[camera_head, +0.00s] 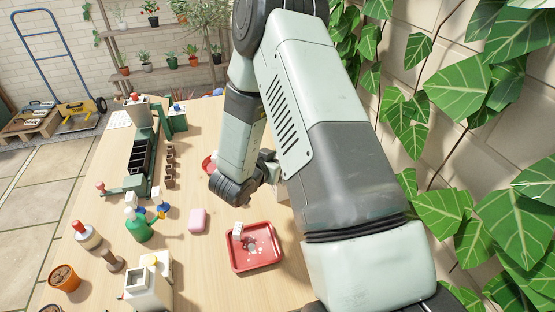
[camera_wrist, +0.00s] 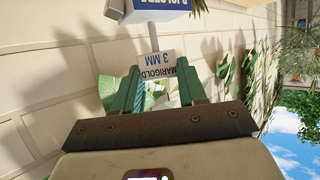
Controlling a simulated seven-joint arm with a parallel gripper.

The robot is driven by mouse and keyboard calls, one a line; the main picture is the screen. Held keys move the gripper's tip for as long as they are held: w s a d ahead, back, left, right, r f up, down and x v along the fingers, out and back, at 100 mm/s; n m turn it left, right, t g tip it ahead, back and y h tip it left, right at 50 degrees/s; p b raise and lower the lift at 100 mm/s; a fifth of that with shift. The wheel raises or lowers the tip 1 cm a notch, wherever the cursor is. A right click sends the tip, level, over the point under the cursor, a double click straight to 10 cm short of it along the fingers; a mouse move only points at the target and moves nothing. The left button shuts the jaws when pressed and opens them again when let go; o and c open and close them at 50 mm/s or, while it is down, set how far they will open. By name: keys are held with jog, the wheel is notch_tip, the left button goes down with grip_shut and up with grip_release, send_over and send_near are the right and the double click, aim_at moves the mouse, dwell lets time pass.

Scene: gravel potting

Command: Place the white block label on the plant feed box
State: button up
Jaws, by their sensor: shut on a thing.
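In the wrist view, my gripper (camera_wrist: 159,80) has its two green fingers on either side of a white label (camera_wrist: 157,70). The label reads "MARIGOLD 3 MM", upside down in this view. In the head view my arm hides most of the gripper, and the label cannot be made out.
A red tray (camera_head: 240,266) holds a small white block (camera_head: 238,229) and grey bits. A green watering can (camera_head: 140,229), bottles, pots and a dark planter crowd the left side. A leafy wall stands at right.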

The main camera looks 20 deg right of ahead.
jog(key=shift+f, duration=0.15)
jog(key=o, duration=1)
